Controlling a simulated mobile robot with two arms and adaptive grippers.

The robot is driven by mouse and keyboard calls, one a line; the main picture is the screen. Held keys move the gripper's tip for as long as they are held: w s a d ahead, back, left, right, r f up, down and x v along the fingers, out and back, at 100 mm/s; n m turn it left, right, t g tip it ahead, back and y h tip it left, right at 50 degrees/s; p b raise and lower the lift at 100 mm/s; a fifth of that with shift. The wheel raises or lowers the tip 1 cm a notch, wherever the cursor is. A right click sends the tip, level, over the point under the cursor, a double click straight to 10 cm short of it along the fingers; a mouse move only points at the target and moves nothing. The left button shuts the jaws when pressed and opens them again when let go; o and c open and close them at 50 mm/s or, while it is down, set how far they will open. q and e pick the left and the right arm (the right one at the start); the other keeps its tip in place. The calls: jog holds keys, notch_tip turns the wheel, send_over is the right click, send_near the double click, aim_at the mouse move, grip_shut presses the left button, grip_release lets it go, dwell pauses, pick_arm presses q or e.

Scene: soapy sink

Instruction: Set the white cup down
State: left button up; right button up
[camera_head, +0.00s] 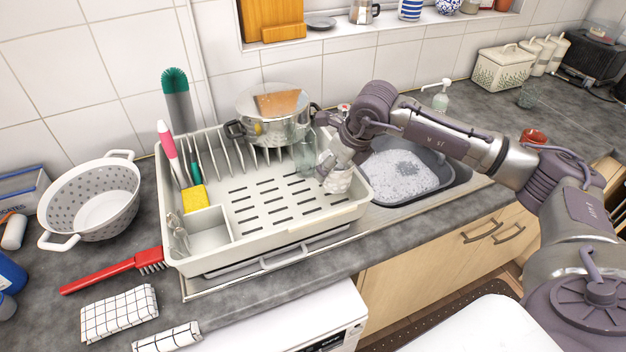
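The white cup (338,181) is at the right end of the cream dish rack (352,212), low over the rack floor. My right gripper (336,162) reaches down from above, and its fingers are at the cup, seemingly closed on it. The fingers and the wrist hide part of the cup. I cannot tell whether its base touches the rack. My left gripper is not in view.
A clear glass (304,158) stands in the rack just left of the cup, with a steel pot (273,128) behind. The slotted middle of the rack is clear. The soapy sink (400,176) is to the right, a white colander (92,198) to the left.

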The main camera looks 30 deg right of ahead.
jog(key=a, duration=0.1)
jog(key=w+a+f, duration=0.1)
jog(key=a+f+p, duration=0.1)
jog(key=shift+w+a, duration=0.2)
jog(key=shift+a, duration=0.15)
jog(key=shift+f, duration=0.2)
notch_tip(320, 180, down, 3)
jog(key=shift+f+p, duration=0.15)
jog(key=shift+p, duration=0.9)
jog(key=shift+f, duration=0.25)
